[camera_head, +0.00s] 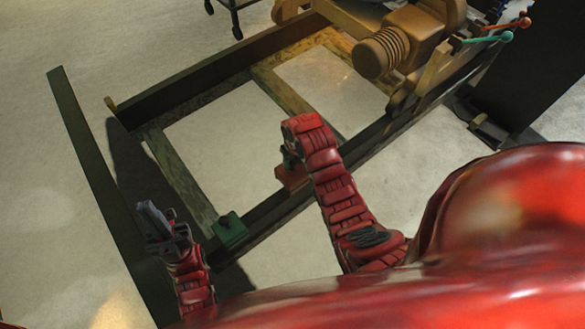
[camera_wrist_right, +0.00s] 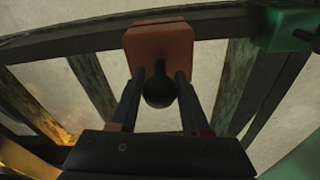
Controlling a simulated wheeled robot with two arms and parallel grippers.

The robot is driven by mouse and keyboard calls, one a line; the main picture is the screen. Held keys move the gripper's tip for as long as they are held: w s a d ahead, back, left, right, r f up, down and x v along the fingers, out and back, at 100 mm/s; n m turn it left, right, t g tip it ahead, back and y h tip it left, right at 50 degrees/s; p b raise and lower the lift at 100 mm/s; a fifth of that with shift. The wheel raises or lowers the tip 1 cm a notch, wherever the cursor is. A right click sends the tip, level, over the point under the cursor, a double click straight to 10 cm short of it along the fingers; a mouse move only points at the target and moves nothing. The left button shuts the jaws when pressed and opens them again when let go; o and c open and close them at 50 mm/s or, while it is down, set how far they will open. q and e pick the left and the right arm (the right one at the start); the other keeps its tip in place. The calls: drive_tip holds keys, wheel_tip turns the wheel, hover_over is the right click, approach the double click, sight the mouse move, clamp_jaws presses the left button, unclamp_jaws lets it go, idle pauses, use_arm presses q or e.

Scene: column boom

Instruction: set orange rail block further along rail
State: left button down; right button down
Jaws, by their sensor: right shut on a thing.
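The orange rail block (camera_head: 292,178) sits on the near dark rail of the frame, partly hidden behind my right gripper (camera_head: 290,158). In the right wrist view the orange block (camera_wrist_right: 160,42) is at the top middle on the rail, with a black round knob (camera_wrist_right: 159,90) standing toward the camera. My right gripper (camera_wrist_right: 157,95) has its two fingers on either side of that knob, shut on it. My left gripper (camera_head: 163,224) hangs at the lower left, away from the orange block; its finger gap is unclear.
The near rail (camera_head: 345,150) runs from lower left to upper right. A green block (camera_head: 229,231) sits on it left of the orange one; it also shows in the right wrist view (camera_wrist_right: 283,30). A brown machine with a ribbed cylinder (camera_head: 383,52) stands at the upper right. Rail between the blocks looks clear.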

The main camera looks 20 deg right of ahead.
sight(292, 169)
drive_tip(key=shift+w+a+f+b, duration=0.1)
drive_tip(key=shift+f+b, duration=1.4)
drive_tip(key=shift+f, duration=0.8)
drive_tip(key=shift+r+p, duration=0.15)
drive_tip(key=shift+p, duration=0.45)
drive_tip(key=shift+f, duration=0.35)
drive_tip(key=shift+f+b, duration=0.35)
drive_tip(key=shift+f, duration=0.3)
drive_tip(key=shift+f, duration=0.25)
drive_tip(key=shift+f, duration=0.45)
drive_tip(key=shift+f+b, duration=0.3)
drive_tip(key=shift+b, duration=0.05)
